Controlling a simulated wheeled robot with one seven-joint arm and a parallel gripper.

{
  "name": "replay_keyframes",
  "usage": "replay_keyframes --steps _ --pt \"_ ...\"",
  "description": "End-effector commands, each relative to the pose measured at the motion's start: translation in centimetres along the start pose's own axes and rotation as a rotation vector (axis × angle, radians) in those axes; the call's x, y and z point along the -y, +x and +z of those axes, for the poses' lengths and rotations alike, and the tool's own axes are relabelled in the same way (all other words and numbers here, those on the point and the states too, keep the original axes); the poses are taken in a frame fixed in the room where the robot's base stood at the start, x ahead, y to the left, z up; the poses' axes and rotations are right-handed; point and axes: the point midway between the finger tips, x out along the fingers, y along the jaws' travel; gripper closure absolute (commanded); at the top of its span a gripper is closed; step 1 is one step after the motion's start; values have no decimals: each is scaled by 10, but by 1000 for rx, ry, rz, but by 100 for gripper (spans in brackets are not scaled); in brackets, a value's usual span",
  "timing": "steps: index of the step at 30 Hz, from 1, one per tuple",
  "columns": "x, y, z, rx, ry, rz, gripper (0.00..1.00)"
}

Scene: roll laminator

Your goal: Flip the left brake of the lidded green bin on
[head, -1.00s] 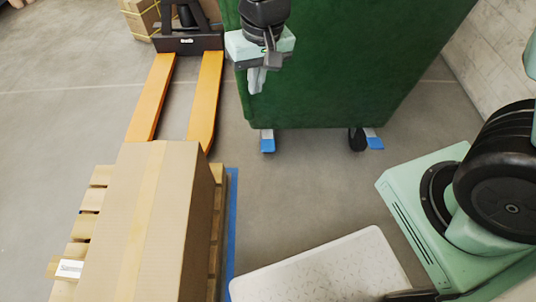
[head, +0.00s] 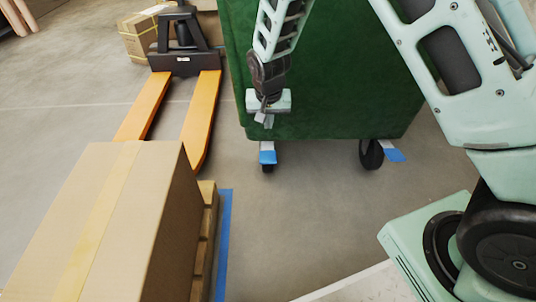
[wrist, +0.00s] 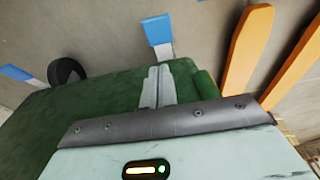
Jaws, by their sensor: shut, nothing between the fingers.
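The green bin (head: 335,95) stands at the upper middle of the head view; its lid is out of view. Its left brake (head: 267,155), a blue-tipped pedal with a white part, sits over the left caster at the bin's lower edge. The wrist view shows this blue and white pedal too (wrist: 158,34). My gripper (head: 264,120) points down in front of the bin's face, above the left brake and apart from it. In the wrist view its fingers (wrist: 158,72) lie together, shut and empty, with the pedal just beyond their tips.
A right caster (head: 371,154) with a blue-tipped pedal (head: 395,155) is at the bin's right. A pallet jack with orange forks (head: 204,110) stands left. A large carton (head: 110,220) on a pallet (head: 208,225) fills the lower left. Floor between is clear.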

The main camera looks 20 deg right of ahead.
Motion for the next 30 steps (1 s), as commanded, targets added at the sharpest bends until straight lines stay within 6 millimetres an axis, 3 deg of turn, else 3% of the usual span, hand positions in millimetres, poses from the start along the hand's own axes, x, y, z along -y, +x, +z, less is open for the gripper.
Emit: replay_keyframes --steps 8,24,30 --pt "0 8 1 1 -1 0 100" --pt "0 112 3 2 -2 0 100" --pt "0 131 13 2 -2 0 100"
